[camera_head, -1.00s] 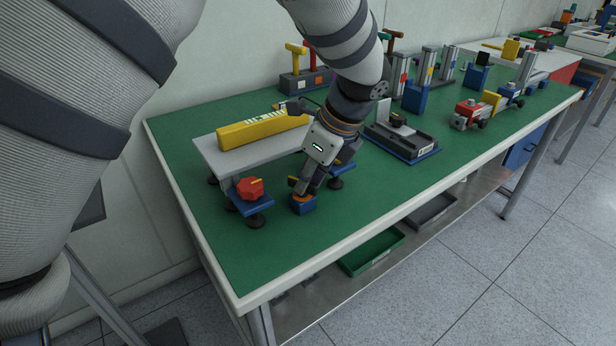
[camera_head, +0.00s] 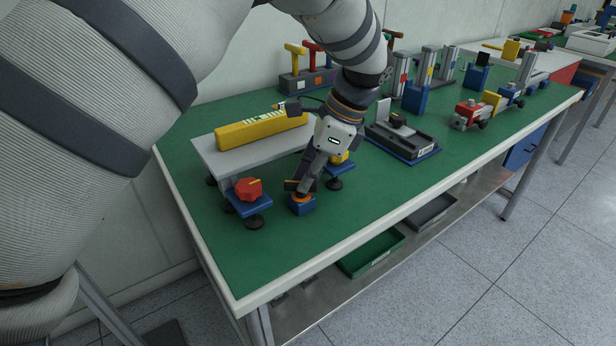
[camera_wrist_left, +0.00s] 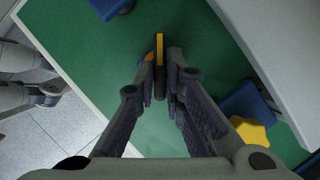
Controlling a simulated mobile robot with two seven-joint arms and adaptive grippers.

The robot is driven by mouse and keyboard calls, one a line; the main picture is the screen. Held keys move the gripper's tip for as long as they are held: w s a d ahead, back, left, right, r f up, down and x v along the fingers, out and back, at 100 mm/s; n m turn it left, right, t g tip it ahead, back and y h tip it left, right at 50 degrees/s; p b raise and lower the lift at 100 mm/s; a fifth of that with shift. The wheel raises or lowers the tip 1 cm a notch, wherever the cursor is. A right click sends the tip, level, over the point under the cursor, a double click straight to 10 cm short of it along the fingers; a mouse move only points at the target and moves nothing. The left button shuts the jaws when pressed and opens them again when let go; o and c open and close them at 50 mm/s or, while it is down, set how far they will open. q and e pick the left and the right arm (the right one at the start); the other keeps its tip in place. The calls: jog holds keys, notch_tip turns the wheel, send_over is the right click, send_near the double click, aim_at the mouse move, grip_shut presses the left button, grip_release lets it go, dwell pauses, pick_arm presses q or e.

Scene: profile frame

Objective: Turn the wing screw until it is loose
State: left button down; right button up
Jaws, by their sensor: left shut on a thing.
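The wing screw (camera_head: 301,198) shows as an orange collar on a small blue block, near the bench's front left; my fingers hide much of it. In the left wrist view its wing (camera_wrist_left: 160,52) is a thin dark plate with a yellow edge, with a bit of orange beside it. My left gripper (camera_head: 304,186) points down at it, shut on the wing, which sits between the fingertips (camera_wrist_left: 160,77). The wing's thread is hidden, so I cannot tell how loose it is. My right gripper is not in view.
A grey plate (camera_head: 225,162) carrying a yellow bar (camera_head: 262,131) stands behind the screw. A red knob (camera_head: 248,189) is to the left, and a yellow knob (camera_wrist_left: 254,134) is close to my fingers. The green bench top (camera_head: 262,262) in front is clear.

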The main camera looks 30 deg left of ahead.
pick_arm(q)
jog(key=n, duration=0.2)
jog(key=n+g+h, duration=0.1)
jog(key=n, duration=0.2)
jog(key=shift+w+a+n+g+b, duration=0.2)
jog(key=shift+w+n+g+b, duration=0.1)
jog(key=shift+b, duration=0.1)
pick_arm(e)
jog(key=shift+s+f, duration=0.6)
pick_arm(q)
jog(key=shift+h, duration=0.3)
jog(key=c, duration=1.7)
grip_release()
jog(key=shift+v, duration=6)
jog(key=shift+s, duration=0.1)
